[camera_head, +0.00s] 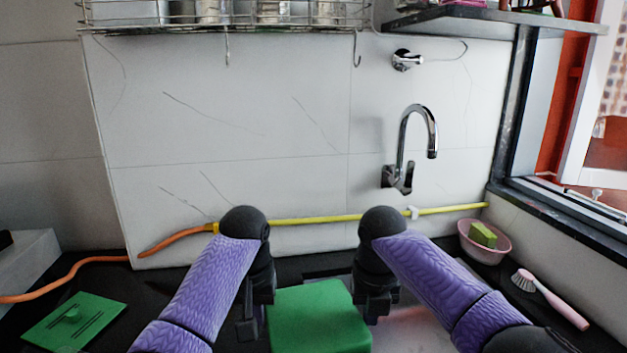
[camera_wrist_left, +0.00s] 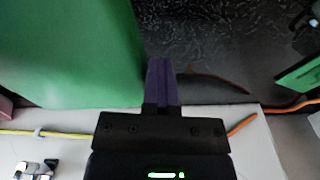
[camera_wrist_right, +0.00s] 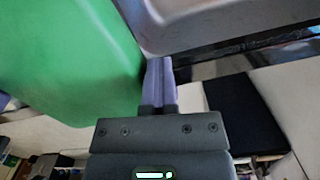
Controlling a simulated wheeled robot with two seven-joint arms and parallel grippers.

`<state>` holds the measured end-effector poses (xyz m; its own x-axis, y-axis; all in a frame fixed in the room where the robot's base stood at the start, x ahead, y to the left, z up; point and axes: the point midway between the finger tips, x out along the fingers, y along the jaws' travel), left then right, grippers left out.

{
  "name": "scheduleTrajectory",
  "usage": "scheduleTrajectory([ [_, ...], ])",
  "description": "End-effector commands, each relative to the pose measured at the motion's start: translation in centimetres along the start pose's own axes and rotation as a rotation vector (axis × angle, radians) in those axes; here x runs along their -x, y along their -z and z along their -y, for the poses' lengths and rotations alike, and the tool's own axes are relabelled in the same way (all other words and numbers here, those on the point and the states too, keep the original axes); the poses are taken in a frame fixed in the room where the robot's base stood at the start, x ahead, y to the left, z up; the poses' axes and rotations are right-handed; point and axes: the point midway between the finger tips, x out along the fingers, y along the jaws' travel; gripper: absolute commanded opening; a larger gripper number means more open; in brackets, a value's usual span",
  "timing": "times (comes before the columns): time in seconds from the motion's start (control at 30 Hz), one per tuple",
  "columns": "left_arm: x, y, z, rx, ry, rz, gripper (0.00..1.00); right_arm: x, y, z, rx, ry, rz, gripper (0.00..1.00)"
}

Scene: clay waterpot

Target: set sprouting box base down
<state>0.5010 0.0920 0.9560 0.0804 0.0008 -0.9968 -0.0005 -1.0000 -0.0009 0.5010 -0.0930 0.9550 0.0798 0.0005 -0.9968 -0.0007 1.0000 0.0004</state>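The green sprouting box base (camera_head: 318,318) is in the lower middle of the head view, between my two grippers. My left gripper (camera_head: 248,325) is at its left side and my right gripper (camera_head: 375,305) at its right side. In the left wrist view, the shut fingers (camera_wrist_left: 162,68) lie along the green wall (camera_wrist_left: 75,50). In the right wrist view, the shut fingers (camera_wrist_right: 159,70) also lie against or very close to the green wall (camera_wrist_right: 70,60). Neither gripper has anything between its fingers. The box's underside is hidden, so I cannot tell whether it touches the counter.
A green lid (camera_head: 73,320) lies on the dark counter at left. A sink (camera_wrist_right: 205,18) is beside the box on the right. A pink bowl with a sponge (camera_head: 484,242) and a pink brush (camera_head: 550,298) are at right. The faucet (camera_head: 405,150) and hose (camera_head: 310,220) are behind.

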Motion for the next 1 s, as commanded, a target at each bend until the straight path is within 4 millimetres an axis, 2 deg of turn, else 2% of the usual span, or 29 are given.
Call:
scheduleTrajectory([
  [0.1,1.0,0.3,-0.1,-0.001,-0.001,-0.001,0.0,1.0,-0.3,-0.1,0.001,-0.002,0.002,0.0],
  [0.37,0.9,0.1,-0.1,-0.001,-0.002,0.0,0.0,0.9,-0.1,0.0,0.001,-0.001,-0.001,0.0],
  [0.8,-1.1,-3.5,0.0,-0.001,-0.002,0.001,0.0,-1.0,3.5,0.0,0.002,0.0,0.0,0.0],
  [1.0,-1.2,-3.6,0.0,0.001,-0.001,0.001,0.0,-1.3,3.6,0.0,-0.001,-0.001,-0.001,0.0],
])
